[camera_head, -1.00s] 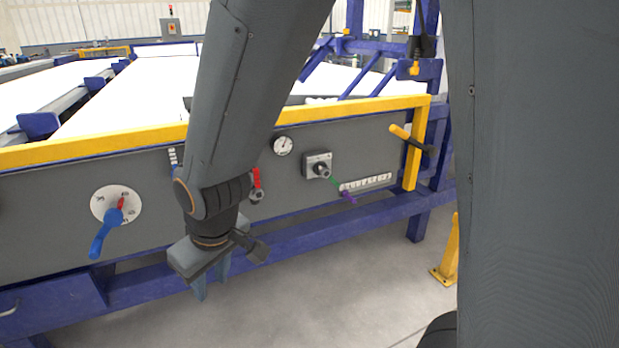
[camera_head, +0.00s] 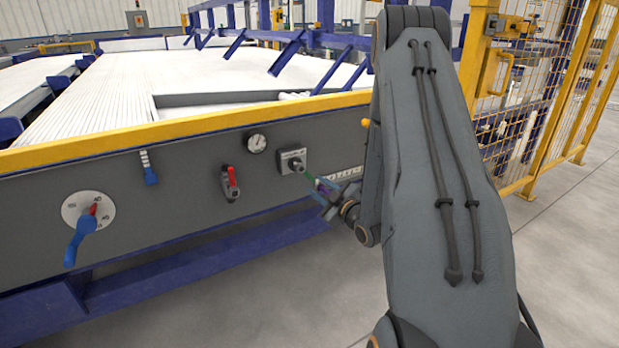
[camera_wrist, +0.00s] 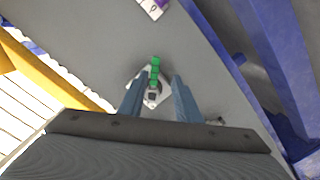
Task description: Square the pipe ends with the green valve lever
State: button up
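The green valve lever (camera_head: 309,179) sticks out from a square grey valve plate (camera_head: 292,161) on the front panel, pointing down and right. It also shows in the wrist view (camera_wrist: 155,72), standing out from the pale plate (camera_wrist: 148,97). My gripper (camera_head: 326,190) is at the lever's outer end, partly covered by my arm. In the wrist view my gripper (camera_wrist: 156,82) is open, with one blue-grey finger on each side of the lever and a gap to both. Whether the fingers reach around it in depth is unclear. White pipes (camera_head: 108,92) lie on the table behind.
Left of the valve are a round gauge (camera_head: 256,143), a red lever (camera_head: 231,182), a small blue lever (camera_head: 149,170) and a dial with a blue handle (camera_head: 86,225). A yellow rail (camera_head: 190,127) tops the panel. A yellow mesh fence (camera_head: 545,100) stands right.

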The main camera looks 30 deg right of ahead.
aim_at(310, 178)
jog(key=shift+t, duration=0.4)
jog(key=w, duration=0.2)
jog(key=w+b, duration=0.1)
jog(key=w, duration=0.1)
jog(key=w+b, duration=0.1)
jog(key=w, duration=0.2)
jog(key=shift+w+d, duration=0.1)
jog(key=shift+d, duration=0.2)
grip_shut()
